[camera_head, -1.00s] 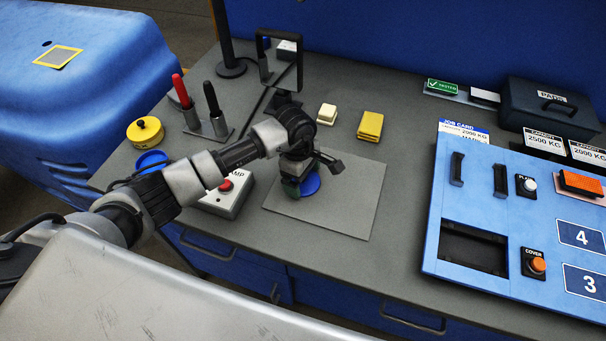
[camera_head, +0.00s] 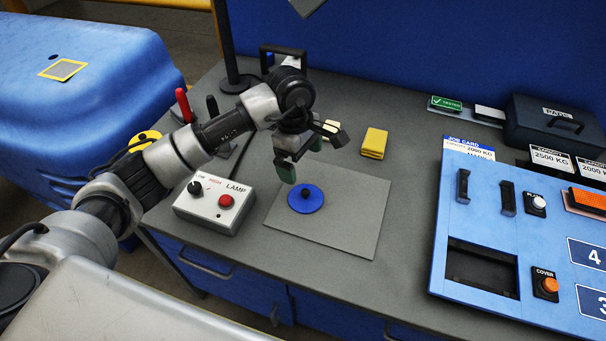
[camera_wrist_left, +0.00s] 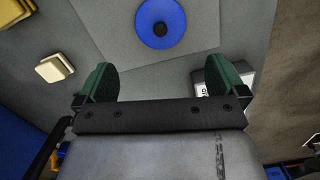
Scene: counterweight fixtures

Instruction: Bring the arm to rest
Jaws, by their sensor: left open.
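My left arm reaches in from the left in the head view. Its left gripper (camera_head: 300,160) hangs above the bench, just behind a grey square plate (camera_head: 345,225). In the left wrist view the two green fingers (camera_wrist_left: 165,85) are wide apart with nothing between them. A blue disc (camera_head: 306,198) with a dark knob lies on the plate, apart from the fingers. The disc also shows in the left wrist view (camera_wrist_left: 160,20). My right gripper is in neither view.
A lamp box (camera_head: 215,203) with a red button stands left of the plate. Yellow blocks (camera_head: 374,143) and cream blocks (camera_wrist_left: 54,68) lie behind it. A blue panel (camera_head: 480,220) stands at the right. A dark stand (camera_head: 233,70) rises behind the arm.

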